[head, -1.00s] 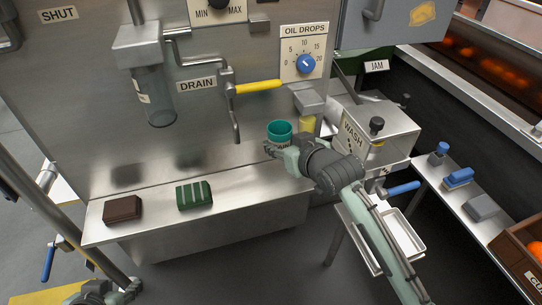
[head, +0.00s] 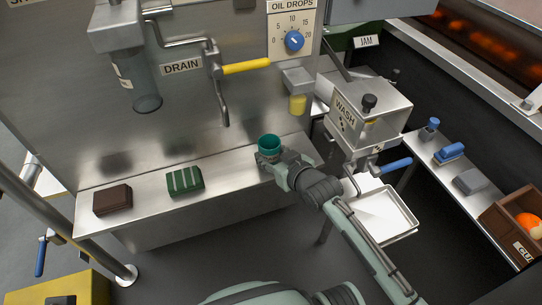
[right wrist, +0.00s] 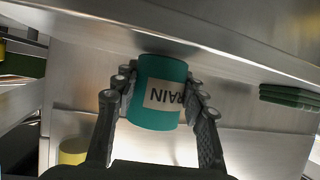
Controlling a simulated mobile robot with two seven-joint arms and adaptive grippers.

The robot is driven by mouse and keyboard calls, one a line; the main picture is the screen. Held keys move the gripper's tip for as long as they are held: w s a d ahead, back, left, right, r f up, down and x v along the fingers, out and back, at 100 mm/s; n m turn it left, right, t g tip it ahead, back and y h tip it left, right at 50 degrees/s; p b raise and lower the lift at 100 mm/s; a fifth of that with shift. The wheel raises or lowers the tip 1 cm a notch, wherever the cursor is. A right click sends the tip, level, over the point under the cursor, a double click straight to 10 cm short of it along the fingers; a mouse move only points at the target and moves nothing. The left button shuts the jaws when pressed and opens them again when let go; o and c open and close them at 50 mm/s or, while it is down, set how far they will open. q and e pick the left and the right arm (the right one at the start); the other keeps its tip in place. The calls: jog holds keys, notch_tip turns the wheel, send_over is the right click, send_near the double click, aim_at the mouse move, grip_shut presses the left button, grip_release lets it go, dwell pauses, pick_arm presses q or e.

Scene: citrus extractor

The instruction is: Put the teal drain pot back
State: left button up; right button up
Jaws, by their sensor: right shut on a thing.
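The teal drain pot (head: 269,143) is upright at the right part of the steel ledge (head: 235,165), right of and lower in the picture than the drain spout (head: 225,112). My right gripper (head: 270,158) is shut on the pot from the front. In the right wrist view, both fingers flank the pot (right wrist: 160,88), and its label, partly hidden by a finger, appears upside down. I cannot tell whether the pot's base touches the ledge. My left gripper is out of view.
A green striped block (head: 185,181) and a brown block (head: 113,200) lie on the ledge to the left. A yellow lever (head: 246,67) sits above the spout. The oil-drops vial (head: 298,104) hangs behind the pot. The wash box (head: 364,112) stands to the right.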

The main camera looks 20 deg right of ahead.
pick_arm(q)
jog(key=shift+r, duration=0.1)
pick_arm(e)
jog(key=shift+f, duration=0.15)
jog(key=o, duration=1.3)
jog(key=shift+r, duration=0.2)
pick_arm(q)
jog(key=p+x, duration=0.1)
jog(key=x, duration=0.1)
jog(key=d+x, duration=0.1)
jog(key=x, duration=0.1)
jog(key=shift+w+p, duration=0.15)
jog(key=shift+p, duration=0.2)
pick_arm(e)
jog(key=v, duration=1.2)
jog(key=shift+f, duration=0.1)
